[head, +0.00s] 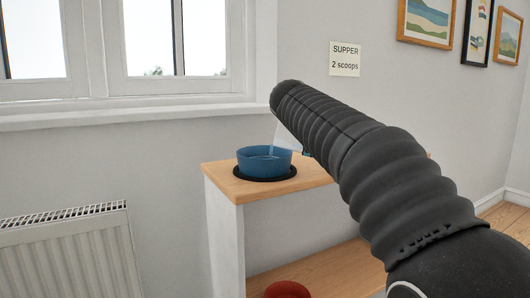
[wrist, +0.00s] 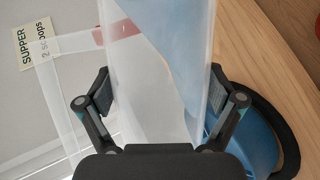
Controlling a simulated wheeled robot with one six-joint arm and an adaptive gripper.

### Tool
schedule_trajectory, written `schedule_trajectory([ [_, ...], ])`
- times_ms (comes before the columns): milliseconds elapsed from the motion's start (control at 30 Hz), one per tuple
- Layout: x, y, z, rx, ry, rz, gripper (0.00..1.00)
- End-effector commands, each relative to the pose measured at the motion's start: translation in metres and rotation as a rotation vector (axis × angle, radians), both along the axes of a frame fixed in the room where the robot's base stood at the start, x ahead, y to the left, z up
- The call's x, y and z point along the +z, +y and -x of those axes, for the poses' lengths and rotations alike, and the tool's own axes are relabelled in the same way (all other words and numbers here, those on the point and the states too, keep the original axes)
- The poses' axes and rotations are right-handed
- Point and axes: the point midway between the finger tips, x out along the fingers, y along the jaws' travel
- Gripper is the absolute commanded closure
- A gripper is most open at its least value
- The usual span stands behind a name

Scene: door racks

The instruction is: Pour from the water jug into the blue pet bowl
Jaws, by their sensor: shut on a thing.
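The blue pet bowl (head: 264,161) stands upright on a round black mat (head: 240,174) on the shelf unit's top. Some water shows inside it. My gripper (wrist: 160,95) is shut on the translucent water jug (wrist: 150,70), with a finger on each side. The jug is tilted, and blue-tinted water lies along its right side in the wrist view. In the head view a pale bit of the jug (head: 288,137) shows beside my arm, above the bowl, and a thin stream falls into the bowl. My arm hides the rest of the jug and my gripper there. The bowl also shows at the wrist view's lower right (wrist: 258,148).
The wooden-topped shelf unit (head: 225,180) stands against the wall, with a red object (head: 287,289) on its lower shelf. A radiator (head: 70,255) is at left below the window. A "SUPPER 2 scoops" note (head: 345,59) and framed pictures hang on the wall.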

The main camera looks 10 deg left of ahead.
Motion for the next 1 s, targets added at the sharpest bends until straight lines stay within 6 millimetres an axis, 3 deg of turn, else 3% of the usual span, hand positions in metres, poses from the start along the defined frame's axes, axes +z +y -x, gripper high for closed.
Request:
schedule_trajectory([
  [1000, 0.0053, 0.0048, -0.0002, 0.0, 0.0, 0.038, 0.64],
])
